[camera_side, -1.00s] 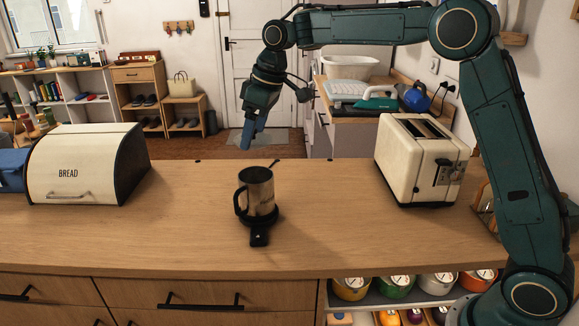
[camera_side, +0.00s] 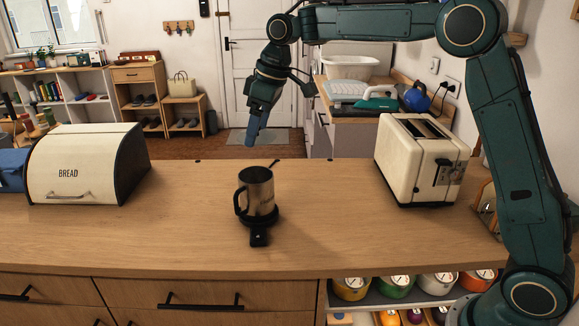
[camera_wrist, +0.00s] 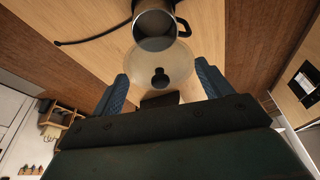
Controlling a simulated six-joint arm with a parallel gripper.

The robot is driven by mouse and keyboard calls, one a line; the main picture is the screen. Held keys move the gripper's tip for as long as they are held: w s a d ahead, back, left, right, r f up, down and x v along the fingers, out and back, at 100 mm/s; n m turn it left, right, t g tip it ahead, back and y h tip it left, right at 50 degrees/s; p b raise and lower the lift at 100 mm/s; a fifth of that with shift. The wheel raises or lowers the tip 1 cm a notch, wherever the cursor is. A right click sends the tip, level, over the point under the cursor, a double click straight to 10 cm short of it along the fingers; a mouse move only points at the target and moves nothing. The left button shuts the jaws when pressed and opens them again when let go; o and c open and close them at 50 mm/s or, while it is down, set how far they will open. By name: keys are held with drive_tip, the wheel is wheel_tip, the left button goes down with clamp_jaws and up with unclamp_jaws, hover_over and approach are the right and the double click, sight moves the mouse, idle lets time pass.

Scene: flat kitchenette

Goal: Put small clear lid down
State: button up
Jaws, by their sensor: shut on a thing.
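The small clear lid (camera_wrist: 177,65) is a see-through disc with a black knob (camera_wrist: 160,77). In the wrist view it sits between the blue fingertips of my gripper (camera_wrist: 161,75), which is shut on it. In the side view my gripper (camera_side: 253,135) hangs in the air, fingers pointing down, above the counter's far edge and left of the toaster. The lid cannot be made out there. A steel mug (camera_side: 259,190) with a black handle stands upright on a black round base (camera_side: 262,219). The mug (camera_wrist: 155,22) shows just beyond the lid in the wrist view.
A cream bread box (camera_side: 80,160) stands at the left of the wooden counter (camera_side: 330,215), and a cream toaster (camera_side: 415,165) at the right. The counter is clear on both sides of the mug. A dark cord (camera_wrist: 95,38) runs from beside the mug.

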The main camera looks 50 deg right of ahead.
sight(302, 247)
drive_tip(key=s+f+n+g+y, duration=0.1)
drive_tip(key=s+n, duration=0.5)
drive_tip(key=s, duration=0.8)
drive_tip(key=shift+d+f+n, duration=0.3)
drive_tip(key=shift+d+f, duration=0.1)
drive_tip(key=shift+f, duration=0.25)
wheel_tip(302, 247, down, 20)
drive_tip(key=shift+f, duration=0.1)
idle(0.3)
drive_tip(key=o, duration=1)
drive_tip(key=shift+o, duration=0.2)
